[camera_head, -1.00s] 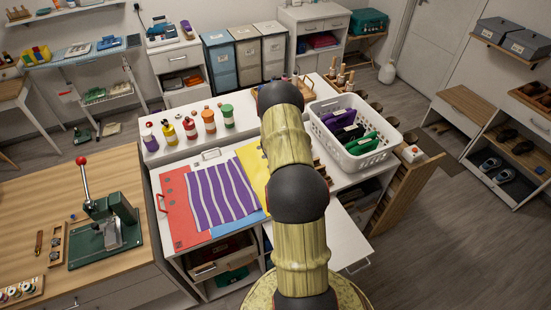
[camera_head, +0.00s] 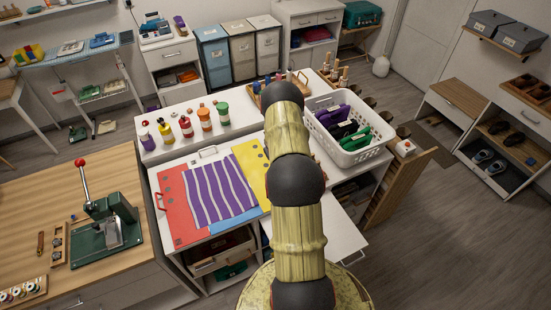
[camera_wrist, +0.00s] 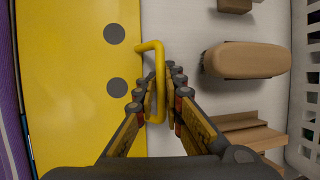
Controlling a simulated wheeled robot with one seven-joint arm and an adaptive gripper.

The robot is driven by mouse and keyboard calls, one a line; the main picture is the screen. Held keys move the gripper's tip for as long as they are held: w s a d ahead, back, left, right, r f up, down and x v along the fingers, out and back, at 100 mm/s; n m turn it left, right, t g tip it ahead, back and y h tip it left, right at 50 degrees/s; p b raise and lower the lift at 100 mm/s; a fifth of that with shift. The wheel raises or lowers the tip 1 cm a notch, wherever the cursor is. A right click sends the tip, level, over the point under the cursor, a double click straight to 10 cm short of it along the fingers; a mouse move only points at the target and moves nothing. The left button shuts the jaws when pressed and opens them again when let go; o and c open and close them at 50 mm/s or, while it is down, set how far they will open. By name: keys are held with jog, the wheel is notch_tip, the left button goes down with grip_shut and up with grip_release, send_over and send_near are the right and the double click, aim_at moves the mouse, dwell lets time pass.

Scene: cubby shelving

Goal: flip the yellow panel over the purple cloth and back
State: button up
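The yellow panel (camera_head: 253,166) lies flat on the white table, right of the purple cloth (camera_head: 218,192), which has pale stripes. In the wrist view the yellow panel (camera_wrist: 80,85), with two grey dots, fills the left side; a strip of the purple cloth (camera_wrist: 8,120) shows at the far left edge. A yellow handle (camera_wrist: 160,80) sticks out from the panel's right edge. My gripper (camera_wrist: 166,85) is at this handle, with a finger on either side of its bar. A gap shows between the bar and the right finger. The head view hides the gripper behind my arm.
A red panel (camera_head: 172,205) lies left of the cloth and a blue panel (camera_head: 235,222) shows below it. A white basket (camera_head: 358,155) with purple, black and green items stands close on the right. Bottles (camera_head: 186,126) line the back ledge. Brown wooden pieces (camera_wrist: 246,60) lie right of the handle.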

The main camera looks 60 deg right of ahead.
jog(key=o, duration=0.4)
jog(key=shift+r, duration=0.2)
jog(key=v, duration=1.1)
jog(key=shift+s+a+r, duration=0.1)
jog(key=shift+a+r, duration=0.1)
jog(key=shift+r, duration=0.05)
